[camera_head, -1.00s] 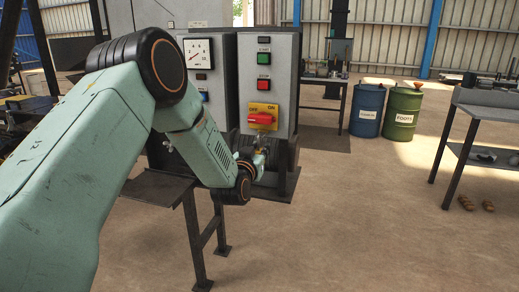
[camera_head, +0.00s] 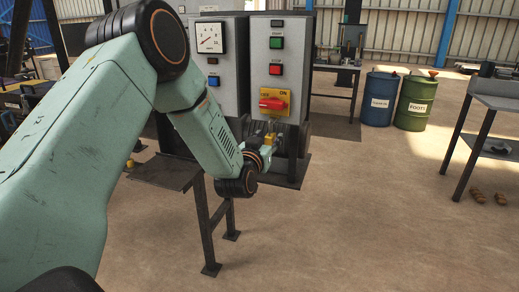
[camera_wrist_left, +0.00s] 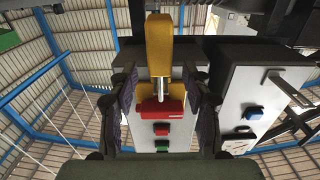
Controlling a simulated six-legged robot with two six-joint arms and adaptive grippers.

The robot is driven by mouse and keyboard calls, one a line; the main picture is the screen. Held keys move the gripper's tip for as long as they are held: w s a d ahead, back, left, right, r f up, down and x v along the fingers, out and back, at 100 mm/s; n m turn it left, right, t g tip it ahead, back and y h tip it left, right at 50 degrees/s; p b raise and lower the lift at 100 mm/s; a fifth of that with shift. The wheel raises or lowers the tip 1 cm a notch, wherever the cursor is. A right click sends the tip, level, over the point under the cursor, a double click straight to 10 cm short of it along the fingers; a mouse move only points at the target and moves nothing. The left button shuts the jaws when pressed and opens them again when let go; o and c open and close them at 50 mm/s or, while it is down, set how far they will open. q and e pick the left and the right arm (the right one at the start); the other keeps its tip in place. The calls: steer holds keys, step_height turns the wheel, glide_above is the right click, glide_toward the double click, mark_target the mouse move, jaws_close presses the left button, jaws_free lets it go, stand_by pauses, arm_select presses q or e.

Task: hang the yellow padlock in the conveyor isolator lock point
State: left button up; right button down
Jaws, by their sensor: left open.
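The yellow padlock (camera_head: 269,139) is just below the conveyor isolator (camera_head: 274,102), a yellow plate with a red handle on the grey cabinet. In the left wrist view the padlock's yellow body (camera_wrist_left: 159,42) stands between the fingers, its silver shackle pointing to the red isolator handle (camera_wrist_left: 161,107). The shackle end overlaps the isolator; I cannot tell whether it passes through the lock point. My left gripper (camera_head: 264,149) is open, with its fingers (camera_wrist_left: 160,78) on both sides of the padlock and gaps visible. My right gripper is not in view.
The isolator's cabinet has a green button (camera_head: 276,42) and a red button (camera_head: 275,69). A gauge cabinet (camera_head: 213,60) stands left of it. A dark table (camera_head: 168,171) is under my left arm. Blue (camera_head: 378,98) and green (camera_head: 416,102) drums stand right. The floor in front is clear.

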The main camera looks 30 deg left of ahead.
arm_select(q)
steer(key=v, duration=0.9)
